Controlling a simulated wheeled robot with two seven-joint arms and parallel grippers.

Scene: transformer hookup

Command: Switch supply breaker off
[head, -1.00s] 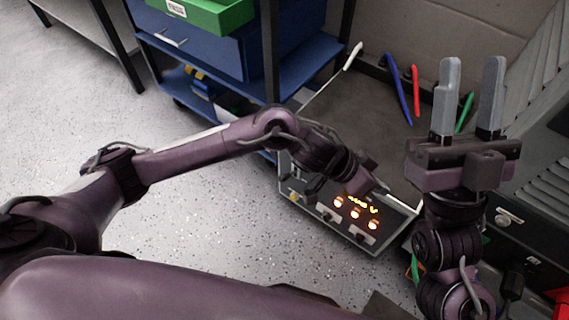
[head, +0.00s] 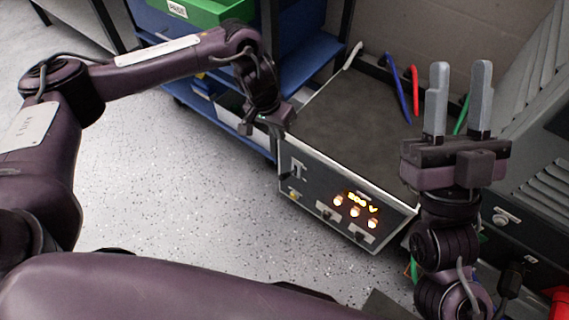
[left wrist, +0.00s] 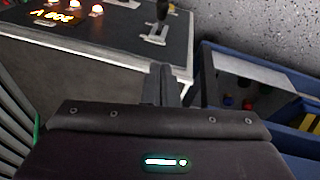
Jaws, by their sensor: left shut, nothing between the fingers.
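The supply box (head: 370,140) stands on the floor side with its dark front panel facing me. A breaker with a pale slotted plate (head: 298,168) sits at the panel's left end. Its dark handle (head: 287,175) appears at the plate's lower end; the left wrist view, upside down, shows the handle (left wrist: 163,10) beyond the fingers. A yellow volt display (head: 362,200) and three orange lamps (head: 355,212) are lit. My left gripper (head: 278,122) is shut and empty above the panel's left end, apart from the handle. My right gripper (head: 459,68) is open, empty, fingers up.
A blue shelf cart (head: 225,60) with a green bin (head: 205,12) stands behind the left arm. Blue (head: 396,85), red (head: 414,90) and green (head: 461,115) cables rise behind the box. A grey finned unit (head: 530,120) is at right. The floor at left is clear.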

